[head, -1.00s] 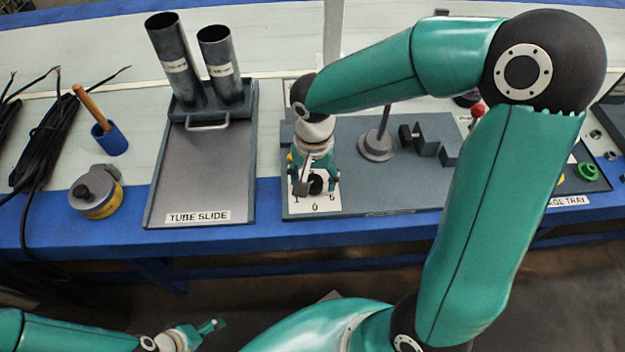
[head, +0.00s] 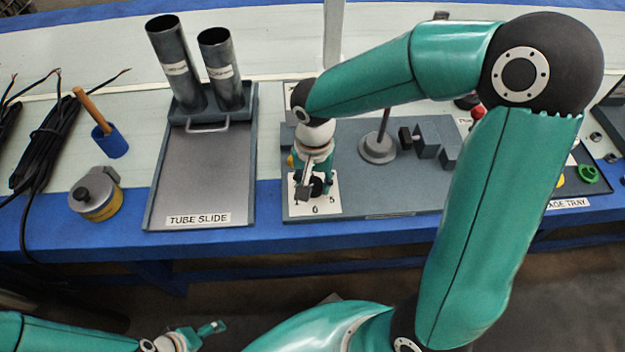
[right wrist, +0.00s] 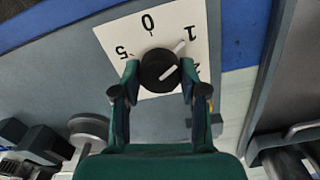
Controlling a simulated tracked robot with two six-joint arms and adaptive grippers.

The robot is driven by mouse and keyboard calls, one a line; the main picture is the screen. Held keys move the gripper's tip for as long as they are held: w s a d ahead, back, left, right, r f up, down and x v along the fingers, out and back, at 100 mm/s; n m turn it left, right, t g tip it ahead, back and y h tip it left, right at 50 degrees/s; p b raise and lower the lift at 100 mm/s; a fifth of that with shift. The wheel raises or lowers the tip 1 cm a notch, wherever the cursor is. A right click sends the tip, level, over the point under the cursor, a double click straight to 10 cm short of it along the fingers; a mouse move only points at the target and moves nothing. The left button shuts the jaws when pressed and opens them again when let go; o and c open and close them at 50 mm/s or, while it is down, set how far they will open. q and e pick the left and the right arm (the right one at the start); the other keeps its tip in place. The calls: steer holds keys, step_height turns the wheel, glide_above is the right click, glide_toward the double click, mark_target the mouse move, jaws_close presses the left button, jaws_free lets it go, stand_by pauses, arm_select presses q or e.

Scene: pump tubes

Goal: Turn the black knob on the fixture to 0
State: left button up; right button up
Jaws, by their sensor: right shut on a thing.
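The black knob (right wrist: 158,72) sits on a white dial plate (right wrist: 113,39) on the fixture (head: 350,190). In the right wrist view 0 is at the top of the plate, 5 at left and 1 at right; a number below 1 is partly hidden. A pale pointer at the knob's edge points near 1, and a white line crosses its face. My right gripper (right wrist: 159,80) is shut on the knob, one finger on each side. In the head view my right gripper (head: 314,180) partly covers the knob. My left gripper (head: 205,331) is at the bottom, away from the fixture; its jaw opening is unclear.
A tube slide tray (head: 185,185) with two upright grey tubes (head: 172,60) stands left of the fixture. A stand with a round base (head: 378,147) and dark blocks (head: 428,138) sit to the right of the knob. A yellow-banded round device (head: 97,195) is farther left.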

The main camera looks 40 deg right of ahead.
mark_target(313, 183)
steer(key=n, duration=0.5)
steer(key=shift+w+n+p, duration=0.1)
steer(key=shift+n+p, duration=0.2)
steer(key=shift+p, duration=0.05)
steer(key=n+p, duration=0.1)
steer(key=n, duration=0.5)
stand_by(0.5)
steer(key=o, duration=1.1)
steer(key=shift+o, duration=0.2)
step_height(313, 183, up, 12)
steer(key=shift+f, duration=0.1)
